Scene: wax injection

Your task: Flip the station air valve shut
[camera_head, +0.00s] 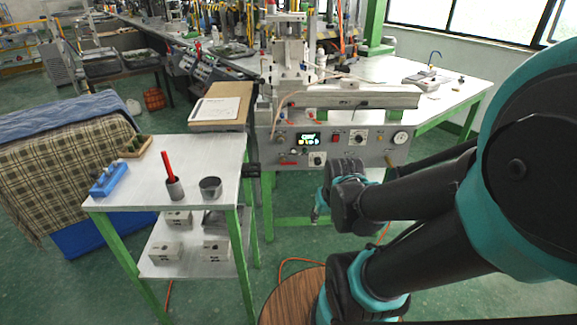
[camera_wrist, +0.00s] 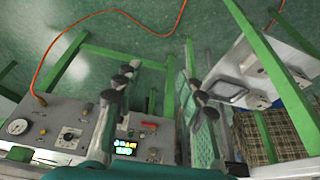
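The wax injection station (camera_head: 340,100) stands ahead in the head view, with a grey front panel (camera_head: 270,150) that carries a lit display, knobs and a round gauge (camera_head: 400,138). A small yellowish part (camera_head: 388,160) sits low on the panel below the gauge; I cannot tell whether it is the air valve or how it is set. The panel (camera_wrist: 105,112) and gauge (camera_wrist: 18,126) also show upside down in the wrist view. My gripper (camera_wrist: 163,82) is open and empty there, its dark fingers apart and touching nothing visible.
A white side table (camera_head: 140,185) with a cup, a red pen in a holder and a blue block stands left of the station. A wooden round top (camera_head: 295,300) is low in front. An orange hose (camera_wrist: 110,12) lies on the green floor.

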